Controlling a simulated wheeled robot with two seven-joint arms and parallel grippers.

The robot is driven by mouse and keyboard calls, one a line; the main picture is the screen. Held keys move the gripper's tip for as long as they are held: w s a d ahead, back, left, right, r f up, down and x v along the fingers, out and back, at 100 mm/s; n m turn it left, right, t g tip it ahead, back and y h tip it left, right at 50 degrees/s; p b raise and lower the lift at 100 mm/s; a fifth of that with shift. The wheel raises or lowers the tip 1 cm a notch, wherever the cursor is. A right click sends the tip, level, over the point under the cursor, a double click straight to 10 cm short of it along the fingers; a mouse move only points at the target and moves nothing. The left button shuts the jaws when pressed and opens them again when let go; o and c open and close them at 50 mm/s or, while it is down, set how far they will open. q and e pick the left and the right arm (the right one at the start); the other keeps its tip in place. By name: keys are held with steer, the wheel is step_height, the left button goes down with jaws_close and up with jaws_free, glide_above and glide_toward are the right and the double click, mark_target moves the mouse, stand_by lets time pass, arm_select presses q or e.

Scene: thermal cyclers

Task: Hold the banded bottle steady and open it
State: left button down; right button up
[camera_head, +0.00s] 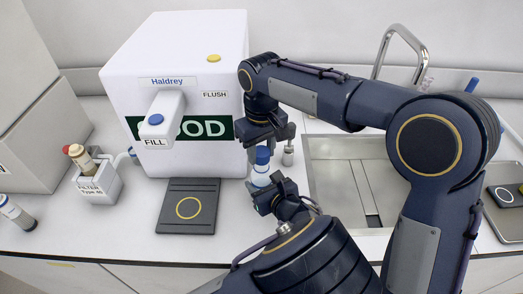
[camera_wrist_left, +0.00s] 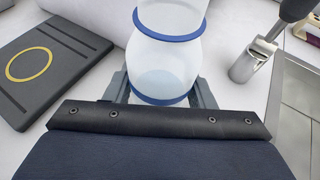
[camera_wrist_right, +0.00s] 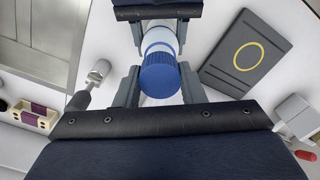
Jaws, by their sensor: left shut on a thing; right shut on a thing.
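The banded bottle (camera_head: 261,177) is clear-white with blue bands and stands upright in front of the white machine. My left gripper (camera_head: 267,187) is shut on its body from the front; the left wrist view shows the bottle's body (camera_wrist_left: 168,65) between the fingers. The blue ribbed cap (camera_head: 262,155) is at the bottle's top. My right gripper (camera_head: 263,142) points down from above and is shut on the cap, which shows between its fingers in the right wrist view (camera_wrist_right: 160,76). I cannot tell whether the cap is still threaded on.
The white machine (camera_head: 190,60) stands close behind the bottle. A dark pad with a yellow ring (camera_head: 187,224) lies to the left. A filter holder (camera_head: 97,185) is farther left.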

mark_target(261, 151)
steer(key=shift+r, duration=0.1)
steer(key=shift+r, duration=1.9)
arm_select(q)
steer(key=c, duration=0.6)
jaws_free()
steer(key=shift+o, duration=0.2)
